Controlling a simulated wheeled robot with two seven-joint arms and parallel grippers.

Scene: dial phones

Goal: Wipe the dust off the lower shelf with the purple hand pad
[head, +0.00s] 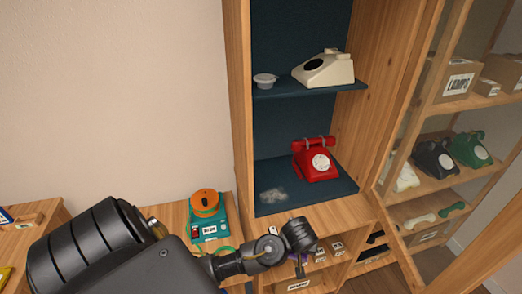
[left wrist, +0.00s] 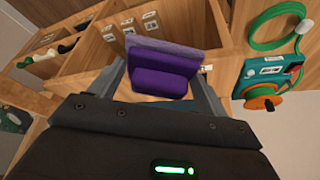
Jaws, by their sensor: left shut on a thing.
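The lower shelf (head: 318,199) is a dark blue board in the tall wooden cabinet. A pale grey dust patch (head: 273,194) lies on its front left part. A red dial phone (head: 316,163) stands on the same shelf, right of the dust. My left gripper (left wrist: 161,84) is shut on the purple hand pad (left wrist: 165,72), which sits between the two fingers. In the head view my left wrist is in front of the cabinet, below the lower shelf, and mostly hides the pad. My right gripper is in neither view.
The upper shelf (head: 312,88) holds a cream phone (head: 324,69) and a small white dish (head: 265,80). Labelled compartments (head: 332,254) lie below. A teal device with an orange reel (head: 207,215) stands left of the cabinet. A glass-fronted case with phones (head: 434,158) is at right.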

